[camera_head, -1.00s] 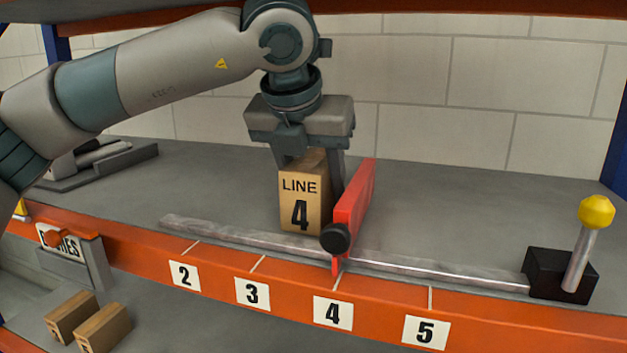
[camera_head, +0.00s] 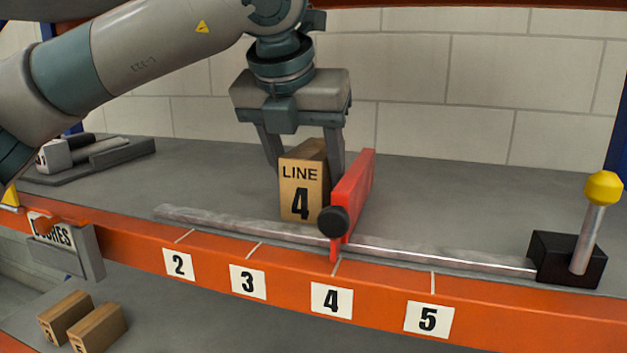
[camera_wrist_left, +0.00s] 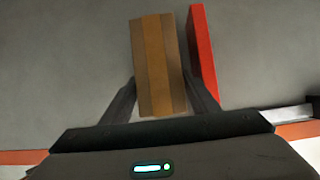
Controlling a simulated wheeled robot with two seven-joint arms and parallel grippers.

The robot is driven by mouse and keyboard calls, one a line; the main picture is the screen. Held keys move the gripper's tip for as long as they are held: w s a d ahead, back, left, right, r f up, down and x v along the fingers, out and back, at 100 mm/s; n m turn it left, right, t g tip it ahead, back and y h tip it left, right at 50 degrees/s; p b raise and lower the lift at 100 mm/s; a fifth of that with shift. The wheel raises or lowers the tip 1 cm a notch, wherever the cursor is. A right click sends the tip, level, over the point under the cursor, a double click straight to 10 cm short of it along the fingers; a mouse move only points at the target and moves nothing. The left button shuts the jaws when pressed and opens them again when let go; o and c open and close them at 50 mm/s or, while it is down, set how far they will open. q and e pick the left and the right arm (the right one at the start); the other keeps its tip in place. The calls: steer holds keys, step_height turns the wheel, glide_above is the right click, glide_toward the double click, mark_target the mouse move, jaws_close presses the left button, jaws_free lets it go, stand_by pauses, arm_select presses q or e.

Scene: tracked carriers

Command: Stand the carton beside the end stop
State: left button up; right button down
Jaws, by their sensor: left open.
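The tan carton (camera_head: 301,190), marked LINE 4, stands upright on the grey shelf just left of the red end stop (camera_head: 356,197), behind the metal rail. A small gap shows between carton and stop in the left wrist view, where the carton (camera_wrist_left: 158,65) and the red stop (camera_wrist_left: 203,50) lie nearly parallel. My left gripper (camera_head: 304,165) is open around the carton's upper part. My right gripper is not in view.
The metal rail (camera_head: 440,259) runs along the shelf to a black block (camera_head: 565,262) with a yellow-knobbed lever (camera_head: 603,188). Number labels 2 to 5 mark the orange front beam (camera_head: 380,296). Two cartons (camera_head: 82,322) lie lower left.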

arm_select(q)
steer(key=s+b, duration=0.1)
steer(key=s, duration=0.1)
steer(key=s+a+b, duration=0.1)
steer(key=s+b, duration=0.1)
steer(key=s, duration=0.1)
steer(key=s+a+b, duration=0.1)
steer(key=s+b, duration=0.1)
steer(key=shift+s+a+f, duration=0.15)
steer(key=shift+s+a, duration=0.1)
steer(key=shift+s, duration=0.15)
steer(key=shift+s+a+b, duration=0.3)
steer(key=shift+s+b, duration=0.05)
steer(key=shift+s, duration=0.5)
steer(key=shift+r, duration=0.2)
